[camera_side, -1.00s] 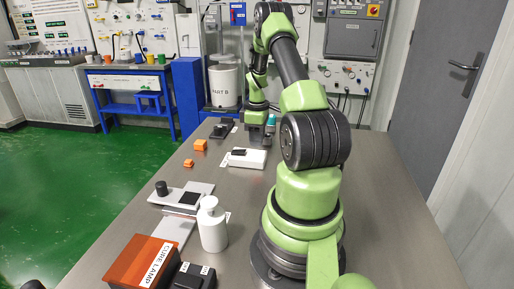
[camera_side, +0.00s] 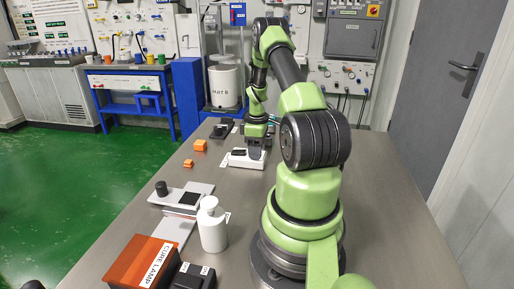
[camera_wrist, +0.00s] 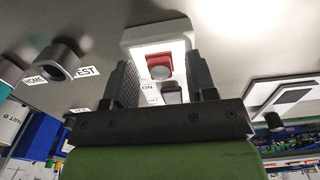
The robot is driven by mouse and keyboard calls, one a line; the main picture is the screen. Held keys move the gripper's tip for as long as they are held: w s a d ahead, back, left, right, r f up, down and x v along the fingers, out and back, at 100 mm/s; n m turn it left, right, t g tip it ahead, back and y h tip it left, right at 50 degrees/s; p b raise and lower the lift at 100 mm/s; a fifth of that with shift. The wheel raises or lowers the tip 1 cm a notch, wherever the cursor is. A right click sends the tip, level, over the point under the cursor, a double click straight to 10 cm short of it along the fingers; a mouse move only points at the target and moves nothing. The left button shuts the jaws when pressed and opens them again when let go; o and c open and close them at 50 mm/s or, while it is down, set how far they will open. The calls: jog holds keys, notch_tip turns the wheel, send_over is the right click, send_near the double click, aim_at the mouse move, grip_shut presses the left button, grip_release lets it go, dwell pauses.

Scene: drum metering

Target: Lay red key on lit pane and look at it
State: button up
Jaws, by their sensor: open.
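A white box (camera_side: 241,161) stands on the bench in the side view, with a dark part on top. In the wrist view, the white box (camera_wrist: 184,36) has a red piece (camera_wrist: 158,60) with a round grey spot, and an "ON" label nearby. I cannot tell whether this red piece is the red key. My gripper (camera_side: 255,153) is over the right part of the box. In the wrist view, my gripper (camera_wrist: 163,82) is open, with the red piece showing between its fingers. Contact is unclear. No pane is visibly lit; a dark pane (camera_side: 189,198) sits on a grey plate.
Two orange blocks, a larger one (camera_side: 200,145) and a smaller one (camera_side: 188,163), lie left of the box. A white bottle (camera_side: 212,228), an orange cure lamp (camera_side: 140,262) and a black two-part box (camera_side: 194,277) stand nearer the camera. The bench's middle is mostly clear.

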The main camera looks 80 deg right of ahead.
jog(key=shift+r, duration=0.15)
notch_tip(320, 180, up, 12)
jog(key=f, duration=0.1)
jog(key=w+a+r+m+t+h, duration=0.15)
jog(key=w+a+r, duration=0.25)
jog(key=a+r, duration=0.4)
jog(key=w+a+r+t, duration=0.2)
jog(key=w+a+r, duration=0.35)
jog(key=a, duration=0.45)
jog(key=s+a+r+m+t+y, duration=0.1)
jog(key=s+a, duration=0.3)
jog(key=a, duration=0.5)
jog(key=s+a+r+m+t+y, duration=0.1)
jog(key=s+a+r+t+y, duration=0.1)
jog(key=s+a, duration=0.3)
jog(key=a, duration=0.3)
jog(key=shift+s+a+r+t, duration=0.15)
jog(key=shift+s+a+t, duration=0.05)
jog(key=shift+a+t, duration=0.2)
